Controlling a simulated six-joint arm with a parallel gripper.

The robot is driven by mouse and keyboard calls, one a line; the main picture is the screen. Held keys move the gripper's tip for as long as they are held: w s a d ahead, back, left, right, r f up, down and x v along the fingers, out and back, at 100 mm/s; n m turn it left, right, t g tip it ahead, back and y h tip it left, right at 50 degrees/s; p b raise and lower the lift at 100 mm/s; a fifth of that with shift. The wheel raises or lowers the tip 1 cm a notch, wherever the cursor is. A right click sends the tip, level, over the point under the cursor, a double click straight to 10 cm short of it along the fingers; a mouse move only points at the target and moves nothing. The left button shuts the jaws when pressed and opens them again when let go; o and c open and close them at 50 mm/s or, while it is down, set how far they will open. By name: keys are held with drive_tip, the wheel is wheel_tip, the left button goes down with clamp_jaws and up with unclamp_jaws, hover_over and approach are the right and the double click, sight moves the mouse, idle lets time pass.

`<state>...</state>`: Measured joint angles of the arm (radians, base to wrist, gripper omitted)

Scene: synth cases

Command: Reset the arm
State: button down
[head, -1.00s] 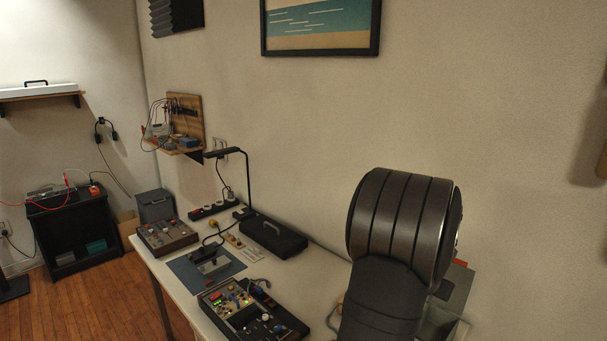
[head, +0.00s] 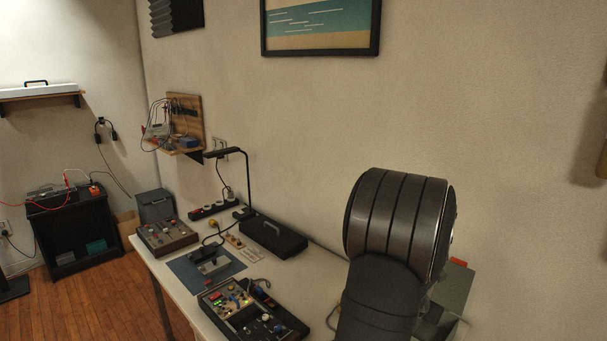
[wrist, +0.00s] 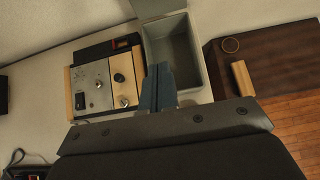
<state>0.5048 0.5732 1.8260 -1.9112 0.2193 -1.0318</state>
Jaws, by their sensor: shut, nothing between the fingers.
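My gripper (wrist: 158,86) shows in the wrist view with its blue-grey fingers together and nothing between them. It is above the white table, over the near left edge of an open grey box (wrist: 185,62). The box looks empty where I can see into it, and its lid stands open at the back. In the head view a large dark link of my arm (head: 398,225) fills the right side, and the gripper itself is not visible there.
A wood-sided panel with knobs (wrist: 105,82) lies left of the grey box. A dark brown surface with a wooden block (wrist: 243,77) is to the right. In the head view, the white table (head: 190,299) holds several devices, a black case (head: 273,237) and a lamp (head: 248,180).

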wheel_tip(320, 180, down, 8)
drive_tip(key=s+a, duration=0.2)
drive_tip(key=shift+s+a, duration=0.25)
drive_tip(key=shift+r, duration=0.1)
idle(0.5)
drive_tip(key=w+d+r, duration=0.3)
drive_tip(key=r, duration=0.5)
drive_tip(key=shift+r, duration=0.4)
idle(0.6)
